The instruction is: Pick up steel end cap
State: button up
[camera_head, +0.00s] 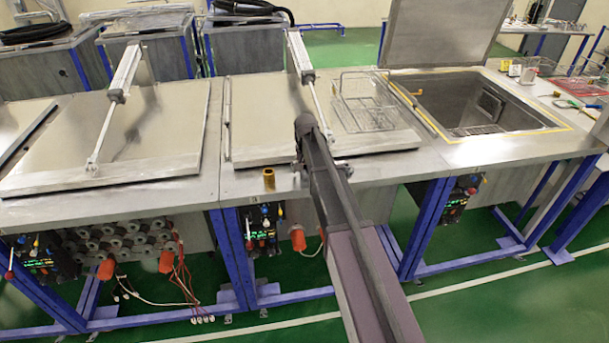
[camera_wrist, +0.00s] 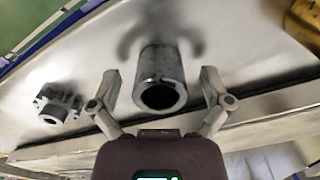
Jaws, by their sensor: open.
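The steel end cap (camera_wrist: 161,66) is a grey hollow cylinder in the wrist view, its round dark opening facing the camera. My gripper (camera_wrist: 159,80) is open, with one finger on each side of the cylinder and a visible gap on both sides. The end cap is on the metal bench top (camera_wrist: 235,50). In the head view my arm covers the spot at the bench's front edge, so I cannot make out the end cap there.
A grey toothed part (camera_wrist: 57,105) lies left of the end cap in the wrist view. A brass cylinder (camera_head: 269,179) stands near the bench's front edge. A wire basket (camera_head: 365,105) sits on the closed middle lid (camera_head: 265,120). An open tank (camera_head: 480,105) is on the right.

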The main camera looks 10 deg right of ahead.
dwell(0.3)
jog(key=shift+s, duration=0.1)
grip_shut()
jog(key=shift+r, duration=0.2)
jog(key=shift+r+p, duration=0.15)
jog(key=shift+p, duration=0.25)
notch_tip(320, 180, up, 3)
jog(key=p, duration=0.2)
jog(key=shift+f+p, duration=0.2)
jog(key=shift+p, duration=0.1)
jog(key=s+a+r+p, duration=0.1)
jog(key=s, duration=1.4)
jog(key=shift+s+a+r+p, duration=0.3)
jog(key=shift+s+r, duration=0.05)
jog(key=shift+s, duration=0.05)
jog(key=shift+a, duration=0.1)
